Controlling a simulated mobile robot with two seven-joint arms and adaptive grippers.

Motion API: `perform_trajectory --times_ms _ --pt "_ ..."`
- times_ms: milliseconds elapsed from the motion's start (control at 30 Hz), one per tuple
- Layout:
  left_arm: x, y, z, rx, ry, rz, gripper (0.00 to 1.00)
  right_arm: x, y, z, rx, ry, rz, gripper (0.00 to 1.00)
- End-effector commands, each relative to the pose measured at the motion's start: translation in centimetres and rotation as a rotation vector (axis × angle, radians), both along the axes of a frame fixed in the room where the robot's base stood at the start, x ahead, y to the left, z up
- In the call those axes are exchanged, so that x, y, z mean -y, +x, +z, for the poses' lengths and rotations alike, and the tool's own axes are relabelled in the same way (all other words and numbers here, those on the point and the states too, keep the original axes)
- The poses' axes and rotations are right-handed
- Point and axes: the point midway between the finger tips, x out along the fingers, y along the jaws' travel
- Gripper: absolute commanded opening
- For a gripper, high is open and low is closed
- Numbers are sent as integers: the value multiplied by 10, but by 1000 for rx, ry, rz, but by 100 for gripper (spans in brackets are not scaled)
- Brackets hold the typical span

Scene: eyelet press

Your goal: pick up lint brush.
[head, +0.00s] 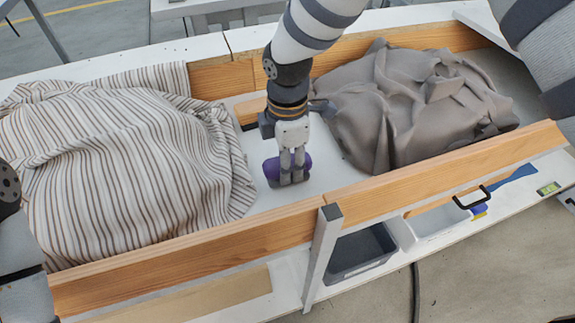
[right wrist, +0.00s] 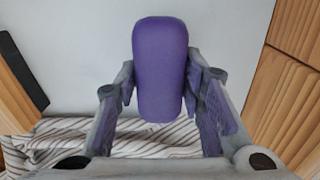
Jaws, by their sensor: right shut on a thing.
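The lint brush appears to be the purple, rounded, oblong thing (head: 272,168) at the white bottom of the long trough, between the two cloths. My right gripper (head: 291,180) points down and is shut on it. In the right wrist view the purple brush (right wrist: 160,70) lies between the two fingers of my right gripper (right wrist: 160,95), its smooth face towards the camera. In the head view the fingers hide its middle, and I cannot tell whether it still touches the bottom. My left gripper is not in view; only part of that arm shows at the left edge.
A striped cloth (head: 120,160) fills the left of the trough, a grey-brown cloth (head: 400,115) the right. A wooden piece with a dark edge (head: 250,110) lies behind my right gripper. Wooden walls (head: 190,248) border the trough. A dark bin (head: 358,252) stands on the front shelf.

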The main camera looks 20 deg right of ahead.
Motion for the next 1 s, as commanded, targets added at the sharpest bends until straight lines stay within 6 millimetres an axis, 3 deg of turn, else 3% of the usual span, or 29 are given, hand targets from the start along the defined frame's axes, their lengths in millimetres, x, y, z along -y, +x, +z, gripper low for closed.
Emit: perform_trajectory --times_ms 167,367,600,800,1000 --pt "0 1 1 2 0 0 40 0 0 5 1 0 -1 7" --pt "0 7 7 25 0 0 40 -1 -2 41 7 1 0 7" --pt "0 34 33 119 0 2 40 -13 -61 108 17 -1 2 7" --pt "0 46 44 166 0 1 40 -23 -107 123 11 -1 1 7" --pt "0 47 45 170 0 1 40 -28 -132 129 1 0 0 7"
